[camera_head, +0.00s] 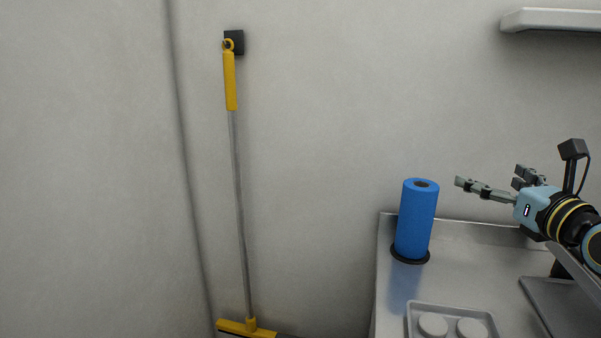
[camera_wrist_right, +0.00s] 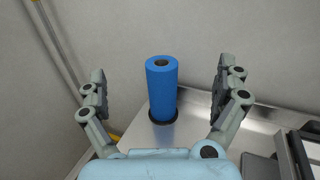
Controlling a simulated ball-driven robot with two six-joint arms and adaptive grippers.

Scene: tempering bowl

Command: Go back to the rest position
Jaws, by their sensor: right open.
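My right gripper (camera_head: 488,181) is at the right of the head view, above the metal counter and to the right of a blue roll. Its fingers are spread and empty. In the right wrist view my right gripper (camera_wrist_right: 160,90) shows both fingers wide apart. The blue roll (camera_head: 416,219) stands upright on a dark round base on the counter. It also shows in the right wrist view (camera_wrist_right: 161,92), beyond the gap between the fingers and not touched by them. My left gripper is in neither view.
The metal counter (camera_head: 456,255) carries a grey tray (camera_head: 452,309) with round items at its front and a dark flat item (camera_head: 562,306) at right. A shelf (camera_head: 552,20) juts out at upper right.

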